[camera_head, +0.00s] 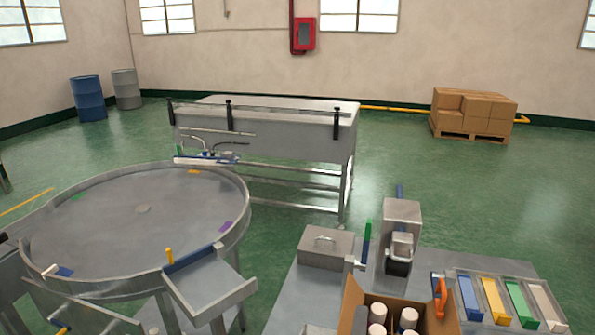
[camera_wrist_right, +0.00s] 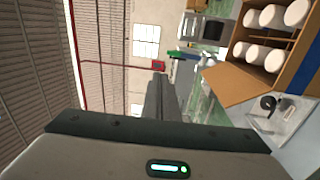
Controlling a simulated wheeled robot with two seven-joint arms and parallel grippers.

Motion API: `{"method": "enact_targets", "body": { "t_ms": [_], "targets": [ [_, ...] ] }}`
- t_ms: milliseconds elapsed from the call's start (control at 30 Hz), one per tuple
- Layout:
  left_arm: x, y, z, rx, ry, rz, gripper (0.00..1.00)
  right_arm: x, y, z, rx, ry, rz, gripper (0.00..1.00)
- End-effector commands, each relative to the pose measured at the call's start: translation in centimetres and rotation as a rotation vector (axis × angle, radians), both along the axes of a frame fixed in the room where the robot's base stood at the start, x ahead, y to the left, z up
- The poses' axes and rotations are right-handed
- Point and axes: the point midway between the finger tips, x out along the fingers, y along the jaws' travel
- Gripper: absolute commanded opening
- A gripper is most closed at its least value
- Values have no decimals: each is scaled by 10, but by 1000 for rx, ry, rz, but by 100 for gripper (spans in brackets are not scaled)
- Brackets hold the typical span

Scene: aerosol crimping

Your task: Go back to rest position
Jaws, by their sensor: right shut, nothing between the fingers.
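My right gripper (camera_wrist_right: 158,82) shows in the right wrist view, its dark fingers together and nothing between them. In that view it points toward the far wall and windows, clear of the bench items. I cannot make it out for sure in the head view. My left gripper does not show in either view.
A bench (camera_head: 285,285) at the lower right bears an open cardboard box (camera_head: 352,297) with white-topped cans, a grey press (camera_head: 402,215), a lidded metal box (camera_head: 326,248) and coloured bins (camera_head: 493,300). A round metal table (camera_head: 125,240) stands left. Green floor is free at right.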

Motion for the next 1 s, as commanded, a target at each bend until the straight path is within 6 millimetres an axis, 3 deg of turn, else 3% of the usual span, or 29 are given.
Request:
{"method": "enact_targets", "body": {
  "t_ms": [367, 633, 767, 900, 1000],
  "targets": [
    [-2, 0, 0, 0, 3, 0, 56, -10, -29, -51, 191, 114, -28, 0],
    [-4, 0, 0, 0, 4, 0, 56, -36, -63, -121, 460, 276, -92, 0],
    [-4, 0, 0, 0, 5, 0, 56, -66, -84, -170, 659, 402, -161, 0],
    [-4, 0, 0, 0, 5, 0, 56, -113, -102, -223, 902, 561, -271, 0],
    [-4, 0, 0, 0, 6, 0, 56, -144, -108, -247, 1034, 652, -346, 0]
  ]
}}
